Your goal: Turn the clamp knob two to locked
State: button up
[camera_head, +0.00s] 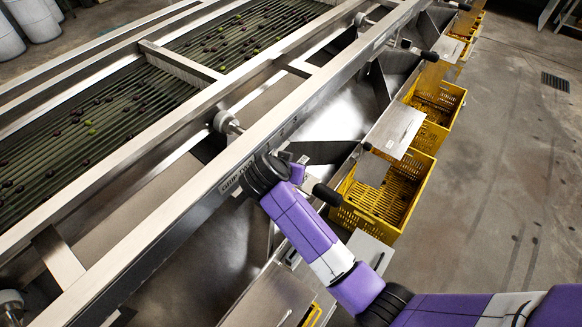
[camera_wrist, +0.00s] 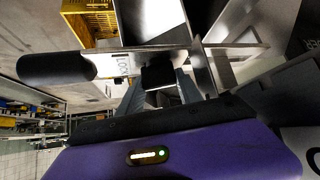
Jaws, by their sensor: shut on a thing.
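My gripper (camera_wrist: 160,92) is shut on a small black block, the clamp knob (camera_wrist: 158,75), which sits between its two grey fingers in the wrist view. The number of this knob is not readable. A pale plate with dark lettering (camera_wrist: 124,65) is just left of the knob, only partly visible. In the head view my gripper (camera_head: 297,172) is at the side rail of the sizer, and my wrist hides the knob there.
A black lever handle (camera_head: 326,194) sticks out close to my gripper; a black handle also shows in the wrist view (camera_wrist: 56,68). The steel rail (camera_head: 150,222) runs alongside. Yellow crates (camera_head: 345,216) stand below.

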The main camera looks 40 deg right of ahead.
jog(key=shift+m+g, duration=0.3)
jog(key=shift+m, duration=0.1)
jog(key=o, duration=1.4)
jog(key=shift+f, duration=0.1)
jog(key=shift+a, duration=0.1)
jog(key=b+v, duration=0.1)
jog(key=v, duration=0.6)
jog(key=shift+s+a+r, duration=0.15)
jog(key=shift+a+r, duration=0.1)
jog(key=shift+a, duration=0.05)
